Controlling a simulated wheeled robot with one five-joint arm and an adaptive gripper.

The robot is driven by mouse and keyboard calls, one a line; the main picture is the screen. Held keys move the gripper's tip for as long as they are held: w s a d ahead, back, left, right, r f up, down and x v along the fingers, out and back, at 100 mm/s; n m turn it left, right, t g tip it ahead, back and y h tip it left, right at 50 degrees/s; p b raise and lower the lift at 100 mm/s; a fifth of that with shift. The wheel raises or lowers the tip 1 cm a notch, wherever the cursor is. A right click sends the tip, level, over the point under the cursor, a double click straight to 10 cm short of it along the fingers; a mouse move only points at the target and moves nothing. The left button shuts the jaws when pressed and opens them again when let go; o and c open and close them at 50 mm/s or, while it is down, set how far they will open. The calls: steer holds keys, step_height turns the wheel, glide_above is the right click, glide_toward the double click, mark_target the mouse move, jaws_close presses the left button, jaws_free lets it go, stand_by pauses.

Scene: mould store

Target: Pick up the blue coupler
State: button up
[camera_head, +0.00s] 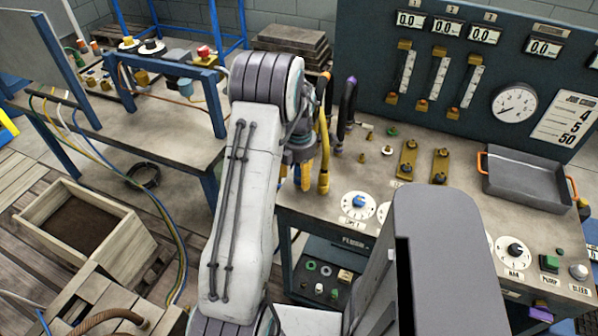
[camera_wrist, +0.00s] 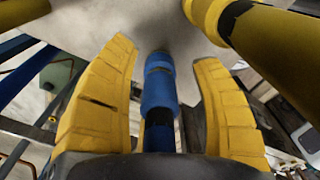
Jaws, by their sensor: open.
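The blue coupler (camera_wrist: 160,88) is a blue sleeve on a dark hose or stem, seen in the wrist view. It lies between the two yellow fingers of my gripper (camera_wrist: 165,54), with a visible gap on each side. The fingers are open and do not appear to touch it. In the head view my gripper (camera_head: 304,172) hangs at the left end of the panel bench, partly behind my arm. I cannot make out the blue coupler in the head view.
A yellow hose (camera_head: 323,135) stands close beside my gripper; a thick yellow part (camera_wrist: 270,40) crosses the wrist view's upper right. A black hose (camera_head: 347,105) stands just right. The bench (camera_head: 400,185) holds brass fittings, dials and a grey tray (camera_head: 525,180).

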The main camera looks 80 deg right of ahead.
jaws_close()
stand_by(0.6)
